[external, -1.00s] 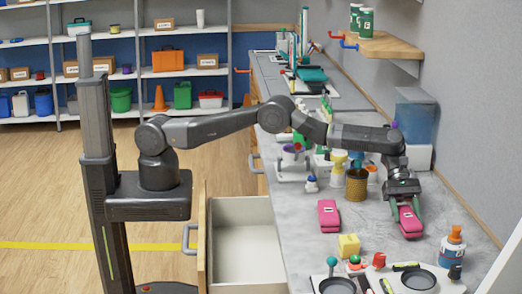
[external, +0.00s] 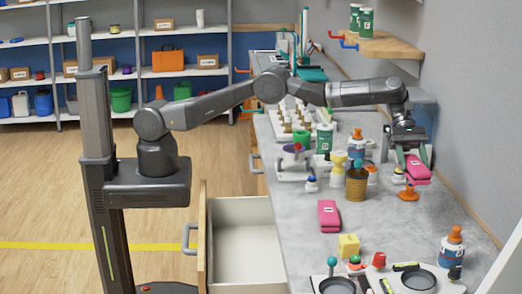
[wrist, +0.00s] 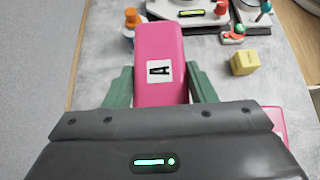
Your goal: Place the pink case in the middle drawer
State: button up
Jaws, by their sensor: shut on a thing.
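My gripper (external: 412,158) is shut on a pink case (external: 419,172) and holds it above the right side of the counter. In the wrist view the held case (wrist: 160,88) has a white label with a black letter and sits between the green fingers. A second pink case (external: 329,216) lies flat on the counter, left of the held one; its edge shows in the wrist view (wrist: 277,122). An open drawer (external: 245,207) with a pale, empty-looking inside sticks out from the counter's left side. I cannot tell its level among the drawers.
A yellow cube (external: 348,246), a brown canister (external: 356,185), an orange-capped bottle (external: 452,247) and an orange knob-like piece (external: 409,193) stand on the counter. Pans lie on a white stand at the front. A wall shelf (external: 378,44) overhangs the back right.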

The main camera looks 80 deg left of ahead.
jog(key=shift+r, duration=0.45)
